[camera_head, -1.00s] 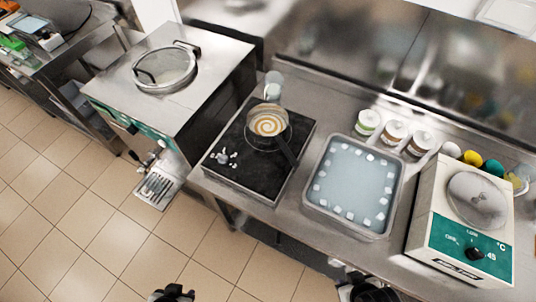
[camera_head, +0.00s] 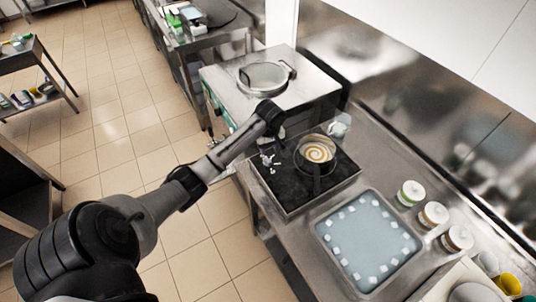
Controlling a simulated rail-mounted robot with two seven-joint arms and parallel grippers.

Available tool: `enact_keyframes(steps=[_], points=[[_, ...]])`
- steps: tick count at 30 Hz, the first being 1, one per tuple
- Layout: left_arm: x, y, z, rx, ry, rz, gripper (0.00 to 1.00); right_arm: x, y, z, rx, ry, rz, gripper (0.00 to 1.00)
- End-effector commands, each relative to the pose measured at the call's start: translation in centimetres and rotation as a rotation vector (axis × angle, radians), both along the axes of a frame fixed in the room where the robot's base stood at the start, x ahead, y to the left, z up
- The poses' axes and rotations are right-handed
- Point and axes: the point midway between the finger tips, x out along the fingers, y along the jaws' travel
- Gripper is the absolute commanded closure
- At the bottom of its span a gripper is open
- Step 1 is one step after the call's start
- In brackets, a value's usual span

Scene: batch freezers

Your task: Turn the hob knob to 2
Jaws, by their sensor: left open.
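The black hob (camera_head: 292,194) lies on the steel counter. A small pale cluster at its left corner appears to be the hob knob (camera_head: 268,162) with white marks; its setting is too small to read. A pan (camera_head: 316,152) with a cream-coloured spiral in it stands on the hob, its dark handle towards the front. My left arm reaches in from the lower left. My left gripper (camera_head: 279,136) is open, at the hob's back left, above the knob in the picture and apparently not touching it; its fingers are small and dark. My right gripper is out of view.
A steel machine with a round glass lid (camera_head: 265,78) stands behind the hob. A tray of bluish liquid with white cubes (camera_head: 366,238) is in front right of it. Several lidded jars (camera_head: 433,213) line the back. A clear cup (camera_head: 340,126) stands behind the pan.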

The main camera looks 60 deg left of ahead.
Motion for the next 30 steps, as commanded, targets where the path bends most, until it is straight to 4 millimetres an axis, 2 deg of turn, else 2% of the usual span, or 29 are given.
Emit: enact_keyframes(steps=[1,3,8,11,24,30], points=[[0.5,1.1,1.4,-0.013,-0.003,0.057,0.60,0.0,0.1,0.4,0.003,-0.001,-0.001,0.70],[0.8,2.1,2.3,-0.027,-0.003,0.117,0.60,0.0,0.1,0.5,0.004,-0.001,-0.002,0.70],[1.1,3.0,2.3,-0.045,-0.003,0.177,0.60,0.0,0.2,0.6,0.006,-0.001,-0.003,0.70],[1.1,3.0,1.0,-0.046,-0.002,0.183,0.60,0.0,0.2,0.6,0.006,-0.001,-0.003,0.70],[1.1,3.0,-7.0,-0.044,-0.003,0.180,0.60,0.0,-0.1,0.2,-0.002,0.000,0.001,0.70],[1.1,3.0,-9.3,-0.043,-0.004,0.179,0.60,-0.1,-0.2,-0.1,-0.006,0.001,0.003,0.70]])
